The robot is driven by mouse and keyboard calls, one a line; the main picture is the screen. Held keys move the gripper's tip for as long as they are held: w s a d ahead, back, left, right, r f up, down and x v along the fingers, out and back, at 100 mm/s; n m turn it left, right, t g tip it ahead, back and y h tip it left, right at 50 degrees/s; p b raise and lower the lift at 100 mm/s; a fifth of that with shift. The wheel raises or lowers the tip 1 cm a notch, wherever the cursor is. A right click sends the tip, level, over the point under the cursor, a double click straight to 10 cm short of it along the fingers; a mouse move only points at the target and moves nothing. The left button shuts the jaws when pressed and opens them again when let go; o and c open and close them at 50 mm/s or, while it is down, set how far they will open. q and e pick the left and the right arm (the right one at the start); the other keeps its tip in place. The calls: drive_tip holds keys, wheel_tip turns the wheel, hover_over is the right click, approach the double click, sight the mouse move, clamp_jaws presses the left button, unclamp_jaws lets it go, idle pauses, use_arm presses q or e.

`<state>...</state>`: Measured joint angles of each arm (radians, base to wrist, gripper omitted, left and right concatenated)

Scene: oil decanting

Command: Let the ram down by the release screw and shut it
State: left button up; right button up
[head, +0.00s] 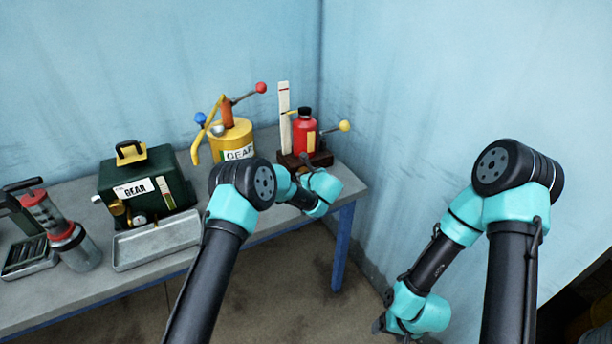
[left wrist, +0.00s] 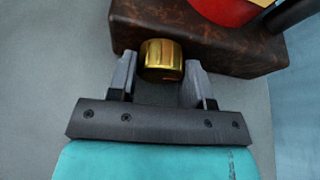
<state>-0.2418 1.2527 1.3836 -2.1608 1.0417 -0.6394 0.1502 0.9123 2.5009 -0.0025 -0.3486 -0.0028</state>
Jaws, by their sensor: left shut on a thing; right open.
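The red jack (head: 305,134) stands upright on a dark wooden base (head: 321,160) at the right end of the bench. Its black top (head: 305,111) shows above the body. In the left wrist view, the brass release screw (left wrist: 161,55) sticks out from the side of the base (left wrist: 228,55). My left gripper (left wrist: 160,70) is shut on this screw, one finger on each side. In the head view my left arm hides the screw. My right gripper (head: 380,325) hangs low beside the wall, open and away from the bench; its fingers show only small.
A yellow GEAR can (head: 232,132), green GEAR box (head: 148,175), grey tray (head: 157,243) and red-topped clear canister (head: 78,250) stand farther left.

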use_arm(q)
drive_tip(key=shift+m+g+y, duration=0.4)
drive_tip(key=shift+m+y, duration=0.2)
drive_tip(key=shift+m, duration=0.4)
drive_tip(key=o, duration=0.9)
drive_tip(key=shift+d+r, duration=0.1)
drive_tip(key=v, duration=1.7)
drive_tip(key=shift+s, duration=0.2)
